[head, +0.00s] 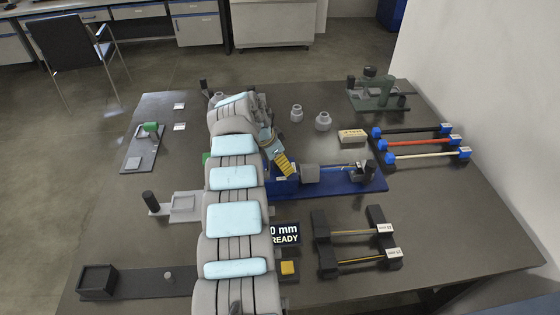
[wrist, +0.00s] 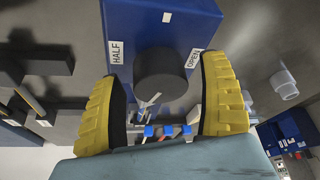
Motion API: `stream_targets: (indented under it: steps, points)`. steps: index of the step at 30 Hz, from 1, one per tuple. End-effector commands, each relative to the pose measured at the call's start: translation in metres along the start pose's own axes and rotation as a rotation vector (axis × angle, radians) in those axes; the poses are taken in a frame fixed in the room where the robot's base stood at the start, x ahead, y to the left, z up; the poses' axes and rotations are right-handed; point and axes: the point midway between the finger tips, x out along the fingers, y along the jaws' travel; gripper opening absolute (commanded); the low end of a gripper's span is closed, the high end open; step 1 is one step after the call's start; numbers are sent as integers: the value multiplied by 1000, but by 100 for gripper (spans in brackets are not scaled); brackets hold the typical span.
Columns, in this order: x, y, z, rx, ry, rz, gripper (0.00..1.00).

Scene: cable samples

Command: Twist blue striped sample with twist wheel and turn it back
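The blue twist fixture (head: 345,187) lies near the table's middle, with a grey block (head: 310,174) and a dark clamp (head: 364,171) on it. A thin bluish sample (head: 338,168) spans between them; its stripes are too small to make out. In the wrist view, a dark round wheel (wrist: 162,74) sits on a blue housing (wrist: 160,30) with HALF and OPEN labels. My gripper (head: 283,166) is at the fixture's left end. Its yellow fingers (wrist: 165,88) are open, either side of the wheel, with visible gaps. My arm hides the fixture's left end in the head view.
Cables with blue ends (head: 415,142) lie at the right. Two yellow cables on black holders (head: 322,240) stand in front, near a READY display (head: 285,234). A green press (head: 378,95) stands at the back right. Grey weights (head: 323,121) stand behind the fixture.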

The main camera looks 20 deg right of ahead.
Motion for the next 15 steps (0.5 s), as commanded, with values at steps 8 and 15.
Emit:
stream_targets:
  steps: [8,15]
  points:
    - [-6,-1,0,1,2,-3,76]
    - [-32,-1,0,0,3,-4,76]
